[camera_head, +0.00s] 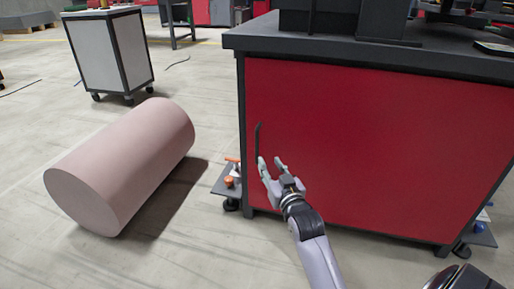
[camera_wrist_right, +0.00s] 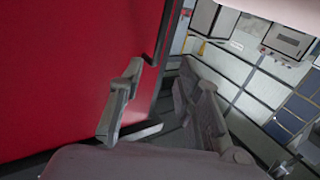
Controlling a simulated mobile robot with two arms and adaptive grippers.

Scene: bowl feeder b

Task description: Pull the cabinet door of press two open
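The cabinet door (camera_head: 370,150) is a large red panel on the front of a dark-topped press cabinet. It looks shut. A dark upright handle (camera_head: 258,140) is near its left edge. My right gripper (camera_head: 270,162) is at the lower part of this handle, fingers apart. In the right wrist view the gripper (camera_wrist_right: 160,95) also shows spread fingers, one in front of the red door (camera_wrist_right: 65,75) and one past the cabinet's edge. I cannot tell whether the handle lies between the fingers or is touched. My left gripper is not in view.
A large pink cylinder (camera_head: 125,165) lies on the floor left of the cabinet. A white wheeled cabinet (camera_head: 108,52) stands behind it. Orange-topped feet (camera_head: 230,181) stick out at the cabinet's lower left.

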